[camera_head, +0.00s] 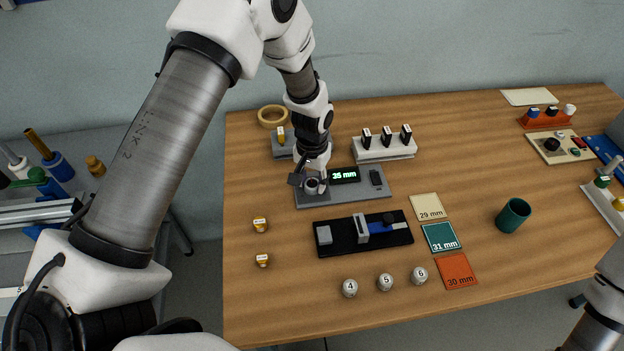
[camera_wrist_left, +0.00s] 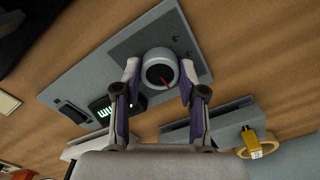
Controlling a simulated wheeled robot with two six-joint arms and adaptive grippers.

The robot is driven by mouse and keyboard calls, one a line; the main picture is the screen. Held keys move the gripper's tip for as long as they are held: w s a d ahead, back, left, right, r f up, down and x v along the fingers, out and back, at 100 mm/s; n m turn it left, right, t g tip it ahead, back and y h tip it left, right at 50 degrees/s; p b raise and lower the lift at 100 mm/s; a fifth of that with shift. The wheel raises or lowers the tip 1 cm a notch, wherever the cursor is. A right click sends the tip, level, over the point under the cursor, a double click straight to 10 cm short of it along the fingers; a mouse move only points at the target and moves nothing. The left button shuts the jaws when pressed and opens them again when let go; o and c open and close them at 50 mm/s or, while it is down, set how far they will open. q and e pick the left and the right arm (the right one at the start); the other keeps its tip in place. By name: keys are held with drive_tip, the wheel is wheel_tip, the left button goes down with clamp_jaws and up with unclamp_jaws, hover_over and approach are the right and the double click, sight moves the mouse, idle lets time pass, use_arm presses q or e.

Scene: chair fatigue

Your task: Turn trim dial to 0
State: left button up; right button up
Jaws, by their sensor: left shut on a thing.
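The trim dial (camera_wrist_left: 160,68) is a round grey knob with a dark face and a red pointer, on a grey panel. In the head view the dial (camera_head: 313,186) sits at the panel's left end and is partly hidden by my gripper. My left gripper (camera_wrist_left: 159,82) has its fingers on either side of the dial and is shut on it. In the head view my left gripper (camera_head: 312,180) reaches down onto the panel (camera_head: 345,198). The green display (camera_head: 345,175) beside the dial seems to read 25 mm. My right gripper is not in view.
A black fixture with a blue slider (camera_head: 382,227) lies in front of the panel. A white block (camera_head: 384,150) with several black-topped pieces stands behind. Coloured cards (camera_head: 441,237), numbered balls (camera_head: 385,282) and a green cup (camera_head: 513,214) are to the right and front.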

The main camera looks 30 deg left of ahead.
sight(312, 183)
use_arm(q)
drive_tip(key=o, duration=1.1)
drive_tip(key=shift+w, duration=0.1)
drive_tip(key=shift+o, duration=0.2)
drive_tip(key=shift+r, duration=0.1)
wheel_tip(312, 183, up, 12)
drive_tip(key=shift+f, duration=0.2)
